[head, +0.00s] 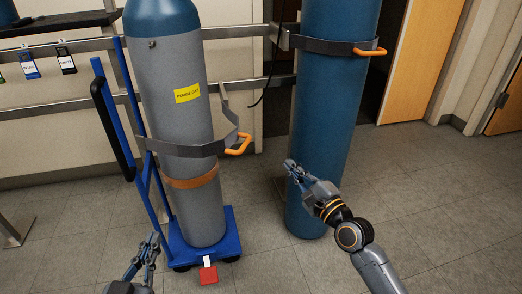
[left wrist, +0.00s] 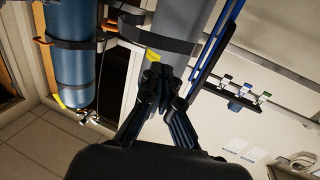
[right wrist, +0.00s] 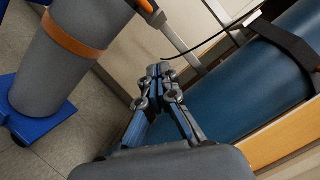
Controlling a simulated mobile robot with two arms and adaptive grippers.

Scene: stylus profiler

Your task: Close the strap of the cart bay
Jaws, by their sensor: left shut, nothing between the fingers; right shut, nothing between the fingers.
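A grey gas cylinder with a blue top (head: 175,95) stands upright on a blue cart (head: 215,243). A dark grey strap (head: 178,149) runs across its front and ends at an orange handle (head: 238,145) on the right. A bent grey piece (head: 229,103) rises beside that handle; I cannot tell whether the two are joined. My right gripper (head: 290,165) is shut and empty, in front of the blue cylinder, below and right of the handle. My left gripper (head: 152,240) is shut and empty, low at the cart's left. The strap also shows in the left wrist view (left wrist: 150,35).
A blue cylinder (head: 330,110) stands at right with its own strap (head: 320,45) and orange handle (head: 370,51). An orange band (head: 192,181) circles the grey cylinder lower down. A red tag (head: 208,275) hangs at the cart's front. Wall rails run behind. Floor at right is clear.

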